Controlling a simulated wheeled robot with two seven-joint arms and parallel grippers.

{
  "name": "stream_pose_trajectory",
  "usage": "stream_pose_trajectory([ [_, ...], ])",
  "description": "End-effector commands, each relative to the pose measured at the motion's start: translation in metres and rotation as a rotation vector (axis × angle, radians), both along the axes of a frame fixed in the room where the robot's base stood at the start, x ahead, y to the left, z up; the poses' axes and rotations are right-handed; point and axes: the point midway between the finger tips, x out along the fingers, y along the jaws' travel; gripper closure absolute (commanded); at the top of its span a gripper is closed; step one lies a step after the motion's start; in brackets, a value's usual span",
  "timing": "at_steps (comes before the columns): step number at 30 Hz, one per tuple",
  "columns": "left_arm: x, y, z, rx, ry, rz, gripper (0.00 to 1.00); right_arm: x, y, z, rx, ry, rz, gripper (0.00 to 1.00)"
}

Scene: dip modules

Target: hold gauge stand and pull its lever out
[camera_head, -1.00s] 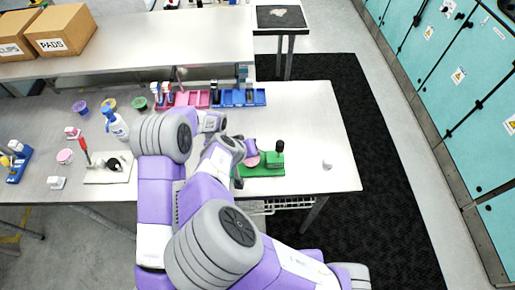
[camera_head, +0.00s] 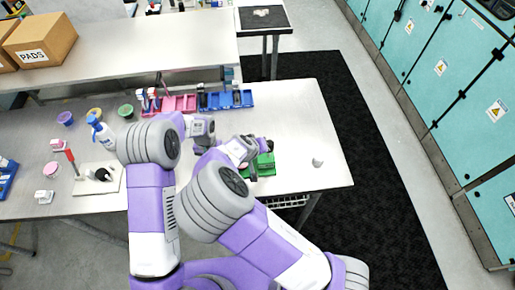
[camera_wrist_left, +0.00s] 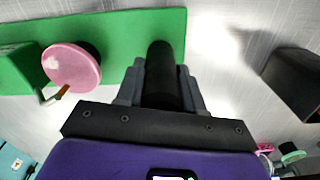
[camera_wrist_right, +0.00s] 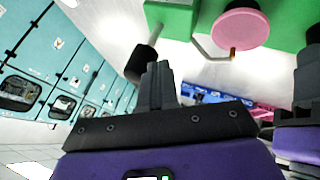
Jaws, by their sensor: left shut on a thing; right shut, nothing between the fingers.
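The gauge stand has a green base (camera_head: 265,166), mostly covered by my right arm in the head view. In the left wrist view its base (camera_wrist_left: 125,30) and pink disc (camera_wrist_left: 72,68) show clearly. My left gripper (camera_wrist_left: 160,85) is shut on the stand's upright black post (camera_wrist_left: 160,65). In the right wrist view a black knob (camera_wrist_right: 143,62) on a thin metal rod stands out from a green block (camera_wrist_right: 172,18); it looks like the lever. My right gripper (camera_wrist_right: 158,75) is shut and empty, its fingertips close beside the knob; contact cannot be told.
A spray bottle (camera_head: 101,130), several small cups and a white board (camera_head: 96,178) with a red-handled tool lie left. Pink (camera_head: 180,104) and blue trays (camera_head: 225,99) stand behind. A small white object (camera_head: 317,162) lies right of the stand; table around it is clear.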

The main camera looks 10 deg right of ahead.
Motion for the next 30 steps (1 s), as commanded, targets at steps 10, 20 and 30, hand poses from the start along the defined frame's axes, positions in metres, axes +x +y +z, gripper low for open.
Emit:
stream_pose_trajectory([
  [10,0.000,0.000,0.000,0.000,0.000,0.000,1.00,0.000,-0.004,0.001,0.036,0.002,-0.003,1.00],
  [20,0.000,0.001,0.000,0.001,0.000,0.000,1.00,0.000,-0.009,0.002,0.085,0.004,-0.003,1.00],
  [30,0.000,0.001,0.000,0.001,0.001,0.001,1.00,-0.001,-0.020,0.004,0.190,0.006,-0.009,1.00],
])
